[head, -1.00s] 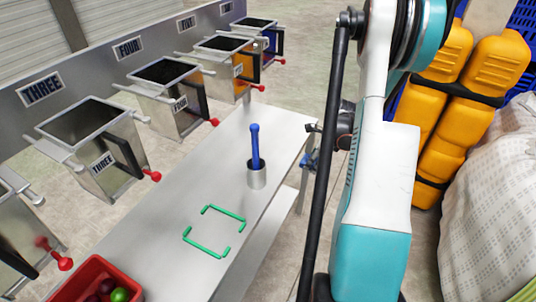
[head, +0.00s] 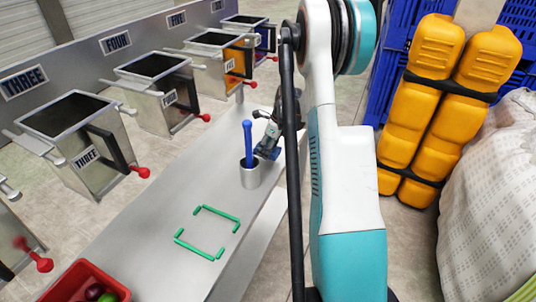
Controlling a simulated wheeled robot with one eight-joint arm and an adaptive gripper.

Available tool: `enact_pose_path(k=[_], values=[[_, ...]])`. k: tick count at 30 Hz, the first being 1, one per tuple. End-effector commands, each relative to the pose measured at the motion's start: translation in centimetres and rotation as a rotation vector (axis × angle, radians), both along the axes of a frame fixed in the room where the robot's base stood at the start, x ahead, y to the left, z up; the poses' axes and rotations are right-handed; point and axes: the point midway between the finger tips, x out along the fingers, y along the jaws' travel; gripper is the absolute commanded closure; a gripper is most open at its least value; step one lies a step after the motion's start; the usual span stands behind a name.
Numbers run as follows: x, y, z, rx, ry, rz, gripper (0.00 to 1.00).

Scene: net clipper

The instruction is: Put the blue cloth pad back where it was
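No blue cloth pad can be made out clearly in the head view. Green corner marks (head: 207,232) outline an empty rectangle on the grey metal table (head: 150,235). My gripper (head: 266,153) is partly hidden behind my arm, beside the far right edge of the table and just behind the metal cup. Its fingers look dark with a bluish tint, and I cannot tell whether they are open or hold something.
A red bin (head: 85,285) with round fruit is at the near left. Numbered metal hoppers (head: 95,150) line the left. Yellow canisters (head: 420,110) and a whitish sack (head: 490,200) are at right.

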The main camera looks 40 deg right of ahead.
Motion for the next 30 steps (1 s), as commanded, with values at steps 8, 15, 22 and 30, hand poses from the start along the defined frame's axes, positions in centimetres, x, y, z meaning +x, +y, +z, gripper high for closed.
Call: enact_pose_path(k=[8,15,22,30], values=[[0.0,0.0,-2.8,0.000,0.000,0.000,0.69],[0.0,0.0,-2.9,0.000,0.000,0.000,0.69],[0.0,0.0,-2.9,0.000,0.000,0.000,0.27],[0.0,0.0,-2.9,0.000,0.000,0.000,0.27]])
